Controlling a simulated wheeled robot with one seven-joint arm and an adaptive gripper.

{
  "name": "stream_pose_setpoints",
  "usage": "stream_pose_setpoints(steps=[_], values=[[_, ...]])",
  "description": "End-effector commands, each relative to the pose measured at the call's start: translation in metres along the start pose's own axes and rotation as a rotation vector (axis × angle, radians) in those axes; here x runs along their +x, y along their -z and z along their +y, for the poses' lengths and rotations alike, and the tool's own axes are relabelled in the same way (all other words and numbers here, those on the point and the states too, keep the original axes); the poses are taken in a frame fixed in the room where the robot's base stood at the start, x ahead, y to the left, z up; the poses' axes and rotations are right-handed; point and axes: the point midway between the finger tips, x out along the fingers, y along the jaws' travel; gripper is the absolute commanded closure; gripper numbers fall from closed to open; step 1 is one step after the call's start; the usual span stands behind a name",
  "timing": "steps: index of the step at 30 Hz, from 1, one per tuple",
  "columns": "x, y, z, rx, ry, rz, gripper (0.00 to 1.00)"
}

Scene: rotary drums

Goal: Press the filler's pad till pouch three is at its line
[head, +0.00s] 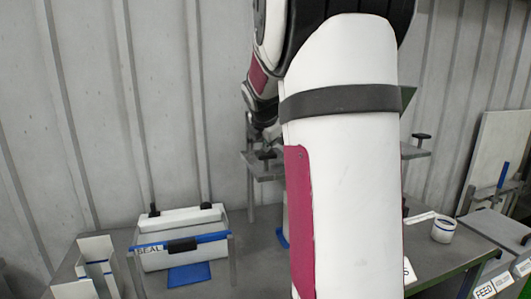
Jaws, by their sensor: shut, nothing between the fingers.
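My own arm fills the middle of the head view and hides most of the equipment behind it. My gripper is hidden behind my arm's large white link. Parts of a stand with a grey plate (262,169) show left of my arm, with a dark knob above the plate. Another dark knob (421,136) shows on the right side. I cannot tell whether this stand is the filler. A sliver of blue (282,238) shows at my arm's left edge; I cannot tell whether it is the filler's pad. No pouch or fill line is visible.
A sealer marked SEAL (182,241) stands on the left bench, with a blue pad (189,275) before it. White upright pieces (97,265) stand farther left. A white cup (443,229) stands on the right. A ribbed wall closes the back.

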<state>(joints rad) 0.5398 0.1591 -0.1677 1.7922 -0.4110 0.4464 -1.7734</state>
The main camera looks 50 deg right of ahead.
Motion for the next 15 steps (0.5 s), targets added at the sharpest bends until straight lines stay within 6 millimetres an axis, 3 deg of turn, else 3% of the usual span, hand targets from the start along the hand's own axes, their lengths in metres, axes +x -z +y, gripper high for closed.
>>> stream_pose_setpoints(steps=[15], values=[[0.0047,0.0041,-0.0035,0.000,0.002,0.002,1.00]])
